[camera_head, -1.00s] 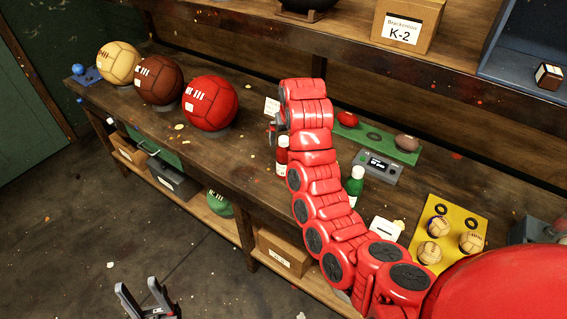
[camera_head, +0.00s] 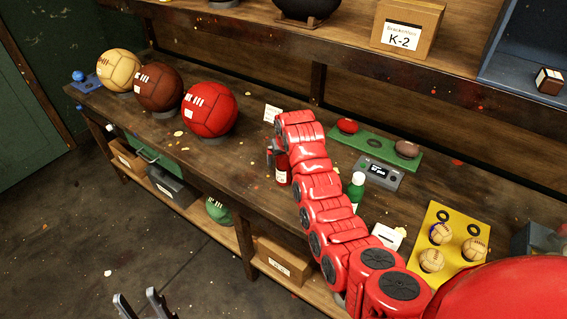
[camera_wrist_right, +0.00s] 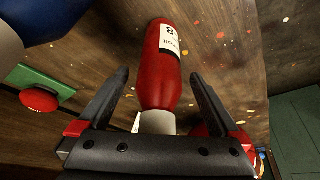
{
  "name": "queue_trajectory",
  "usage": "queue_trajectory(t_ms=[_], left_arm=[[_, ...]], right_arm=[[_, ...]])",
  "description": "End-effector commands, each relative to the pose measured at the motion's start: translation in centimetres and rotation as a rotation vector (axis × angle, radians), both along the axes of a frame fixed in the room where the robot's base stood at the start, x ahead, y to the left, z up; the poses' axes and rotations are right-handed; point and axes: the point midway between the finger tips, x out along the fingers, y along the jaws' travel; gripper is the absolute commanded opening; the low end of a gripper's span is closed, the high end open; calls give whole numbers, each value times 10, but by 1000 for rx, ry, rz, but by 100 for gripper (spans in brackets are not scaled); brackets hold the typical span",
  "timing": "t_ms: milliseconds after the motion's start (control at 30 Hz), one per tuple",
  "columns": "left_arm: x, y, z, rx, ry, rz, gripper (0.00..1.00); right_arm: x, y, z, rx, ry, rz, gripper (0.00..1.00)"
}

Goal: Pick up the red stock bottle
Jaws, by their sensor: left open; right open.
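The red stock bottle (camera_head: 282,168) stands on the workbench, partly hidden behind my right arm in the head view. In the right wrist view the red bottle (camera_wrist_right: 161,80) has a white label and a pale cap that points toward the gripper's palm. My right gripper (camera_wrist_right: 158,88) is open, with one finger on each side of the bottle and gaps between. In the head view my right gripper (camera_head: 271,154) is at the bottle, mostly hidden by the arm. My left gripper (camera_head: 141,303) is open and empty, low over the floor in front of the bench.
A green bottle (camera_head: 355,187) stands right of my right arm. A grey scale (camera_head: 379,173) and a green board (camera_head: 376,146) with balls lie behind. A large red ball (camera_head: 209,108) sits to the left. A yellow board (camera_head: 447,216) holds small balls. A shelf overhangs the back.

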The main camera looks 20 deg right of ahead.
Motion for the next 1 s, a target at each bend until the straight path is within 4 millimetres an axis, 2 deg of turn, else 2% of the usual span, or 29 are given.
queue_trajectory(t_ms=[133,367,467,933,1000], left_arm=[[0,0,4,0,0,0,50],[0,0,4,0,0,0,50],[0,0,3,0,0,0,50],[0,0,4,0,0,0,50],[0,0,4,0,0,0,50]], right_arm=[[3,0,-7,0,0,0,99],[3,-1,-9,0,-2,0,99],[3,-1,-9,0,-1,0,85],[3,0,-9,0,0,0,0],[3,0,-9,0,0,0,0]])
